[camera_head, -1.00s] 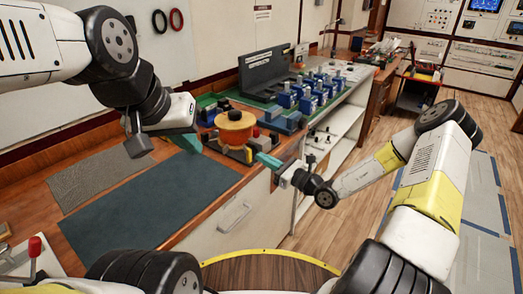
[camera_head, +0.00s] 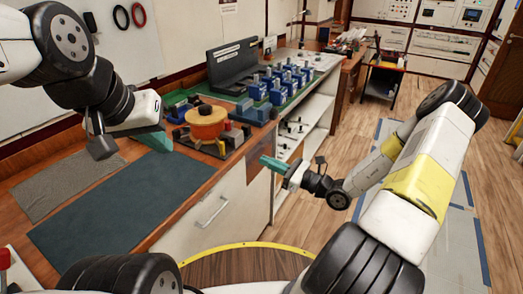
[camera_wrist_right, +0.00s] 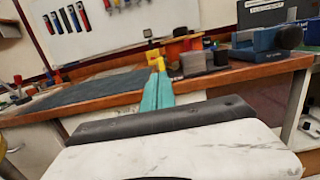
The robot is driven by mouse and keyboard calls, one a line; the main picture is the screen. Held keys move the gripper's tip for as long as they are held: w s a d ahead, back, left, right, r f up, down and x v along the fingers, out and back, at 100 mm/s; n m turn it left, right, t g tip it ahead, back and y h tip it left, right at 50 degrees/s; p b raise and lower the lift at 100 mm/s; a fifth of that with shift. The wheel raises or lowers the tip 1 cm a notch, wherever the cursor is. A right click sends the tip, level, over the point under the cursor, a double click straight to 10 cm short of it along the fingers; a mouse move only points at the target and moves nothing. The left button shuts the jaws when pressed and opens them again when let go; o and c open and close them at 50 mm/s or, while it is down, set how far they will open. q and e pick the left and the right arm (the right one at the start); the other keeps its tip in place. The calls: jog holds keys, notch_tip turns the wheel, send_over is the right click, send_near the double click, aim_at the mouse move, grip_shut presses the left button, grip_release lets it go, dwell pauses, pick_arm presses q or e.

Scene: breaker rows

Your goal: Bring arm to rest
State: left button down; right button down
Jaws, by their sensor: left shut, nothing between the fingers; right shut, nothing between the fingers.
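My left gripper (camera_head: 155,140), with teal fingers, is shut and empty above the workbench (camera_head: 190,231), left of the orange spool (camera_head: 205,122). My right gripper (camera_head: 274,165), also with teal fingers, is shut and empty. It hangs in front of the bench's front edge, apart from it, to the right of and nearer than the spool. In the right wrist view its fingers (camera_wrist_right: 157,92) are together and point toward the bench edge.
Several blue breakers (camera_head: 278,92) stand in rows on the bench, by a dark grey panel (camera_head: 232,65). A dark mat (camera_head: 125,205) and a grey mat (camera_head: 65,184) lie at the left. The floor (camera_head: 345,130) to the right is open.

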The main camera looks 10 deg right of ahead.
jog(key=s+a+r+n+g+h, duration=0.25)
jog(key=s+r+n+g, duration=0.35)
jog(key=n, duration=0.3)
jog(key=s+a+r+n+g+h, duration=0.25)
jog(key=s+r+n+g, duration=0.3)
jog(key=s+n, duration=0.3)
jog(key=s+d+r+n+t+h, duration=0.6)
jog(key=d+r, duration=0.4)
jog(key=r, duration=0.2)
jog(key=s+n+h, duration=0.1)
jog(key=n+h, duration=0.1)
jog(key=shift+s+r+t+h, duration=0.2)
jog(key=shift+t+h, duration=0.1)
jog(key=shift+t, duration=0.05)
